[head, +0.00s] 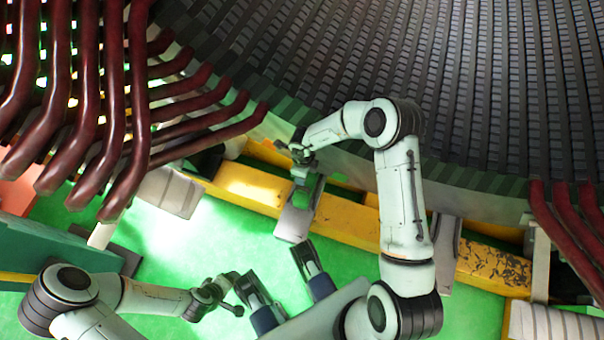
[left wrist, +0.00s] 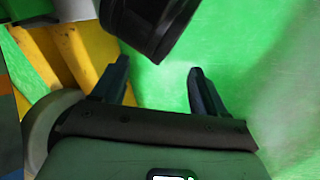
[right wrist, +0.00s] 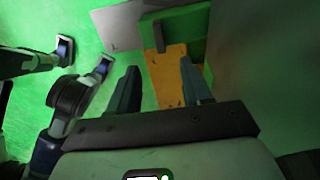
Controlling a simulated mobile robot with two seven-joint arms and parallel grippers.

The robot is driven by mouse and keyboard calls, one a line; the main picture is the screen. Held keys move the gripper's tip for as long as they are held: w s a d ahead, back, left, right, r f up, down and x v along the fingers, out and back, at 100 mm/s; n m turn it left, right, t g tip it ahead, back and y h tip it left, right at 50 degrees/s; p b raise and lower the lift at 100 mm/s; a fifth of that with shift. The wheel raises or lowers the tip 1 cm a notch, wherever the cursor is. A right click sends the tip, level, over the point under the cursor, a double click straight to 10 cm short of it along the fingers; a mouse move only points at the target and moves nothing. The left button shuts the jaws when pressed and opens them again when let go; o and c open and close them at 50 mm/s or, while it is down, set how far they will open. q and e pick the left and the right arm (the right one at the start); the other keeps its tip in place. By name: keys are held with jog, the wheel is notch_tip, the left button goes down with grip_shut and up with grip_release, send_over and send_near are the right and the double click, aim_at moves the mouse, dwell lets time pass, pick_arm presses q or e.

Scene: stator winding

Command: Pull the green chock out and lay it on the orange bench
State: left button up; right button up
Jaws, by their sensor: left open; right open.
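My right gripper (head: 294,149) is open and empty at the lower rim of the stator in the head view. A dark green block (head: 306,172), which looks like the green chock, is just below it, by a grey bracket. In the right wrist view, green block faces (right wrist: 197,48) and an orange-yellow surface (right wrist: 171,72) show beyond the open fingers (right wrist: 158,72). I cannot tell the exact gap. My left gripper (head: 232,294) is open and empty over the green floor; its fingers (left wrist: 160,80) also show in the left wrist view. I cannot surely identify the orange bench; a yellow-orange beam (head: 245,187) runs below the rim.
The ribbed stator (head: 400,70) fills the upper right. Dark red bars (head: 125,130) project at the left, and more (head: 560,215) at the right. A teal box (head: 60,250) stands at the lower left.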

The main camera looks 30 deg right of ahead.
aim_at(303, 188)
dwell(0.3)
notch_tip(303, 188, down, 8)
jog(key=b, duration=0.2)
jog(key=shift+f+b, duration=0.1)
jog(key=shift+b, duration=0.3)
notch_tip(303, 188, down, 4)
jog(key=shift+r+b, duration=0.1)
jog(key=shift+b, duration=0.5)
pick_arm(q)
notch_tip(303, 188, down, 6)
jog(key=w+a, duration=0.1)
jog(key=a, duration=0.1)
jog(key=shift+a+n+y, duration=0.3)
jog(key=shift+a, duration=0.05)
pick_arm(e)
jog(key=shift+f, duration=0.65)
pick_arm(q)
jog(key=shift+w, duration=0.1)
pick_arm(e)
grip_shut()
